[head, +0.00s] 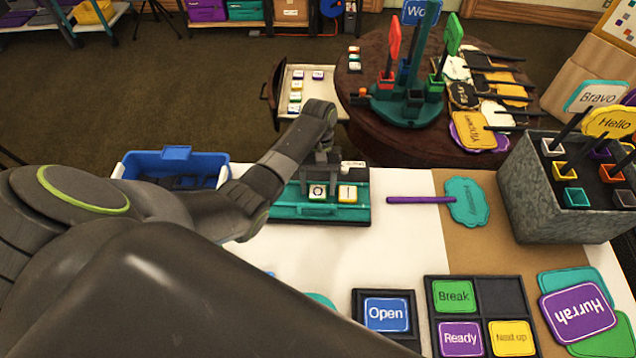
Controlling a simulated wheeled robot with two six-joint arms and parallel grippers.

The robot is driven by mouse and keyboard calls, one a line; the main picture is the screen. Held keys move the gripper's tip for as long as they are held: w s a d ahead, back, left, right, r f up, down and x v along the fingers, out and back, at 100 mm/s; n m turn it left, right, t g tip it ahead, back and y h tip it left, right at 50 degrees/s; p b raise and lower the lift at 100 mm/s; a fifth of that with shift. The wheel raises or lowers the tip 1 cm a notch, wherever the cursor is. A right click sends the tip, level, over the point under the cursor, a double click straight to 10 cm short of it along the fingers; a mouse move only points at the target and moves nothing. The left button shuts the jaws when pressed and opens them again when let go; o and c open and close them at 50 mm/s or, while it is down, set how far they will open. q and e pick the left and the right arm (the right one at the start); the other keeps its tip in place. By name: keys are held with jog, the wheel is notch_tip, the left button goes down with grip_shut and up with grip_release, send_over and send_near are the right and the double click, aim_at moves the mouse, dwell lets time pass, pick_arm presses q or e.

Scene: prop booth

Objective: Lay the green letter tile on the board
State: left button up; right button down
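The teal letter board (290,214) lies near the back edge of the white table. A green-edged letter tile (317,192) is at the board, directly below my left gripper (320,172). Beside it on the right is a yellow-edged letter tile (347,193) on the board. My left gripper points down just over the green-edged tile. Its fingers are small and partly hidden, so I cannot tell whether they grip the tile or stand apart from it. My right gripper is not in view.
A blue bin (140,164) stands left of the board. A purple stick (421,200) with a teal sign lies to the right. A drawer (310,106) with several letter tiles is behind. Black sign trays (433,318) sit in front; white table between is clear.

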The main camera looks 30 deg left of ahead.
aim_at(318, 190)
pick_arm(q)
jog(key=shift+o, duration=0.4)
jog(key=shift+r, duration=0.25)
jog(key=v, duration=0.2)
jog(key=shift+w+a+r, duration=0.1)
jog(key=shift+w+r, duration=0.1)
jog(key=shift+r, duration=0.1)
jog(key=p+v, duration=0.5)
jog(key=v, duration=0.4)
jog(key=shift+p, duration=0.4)
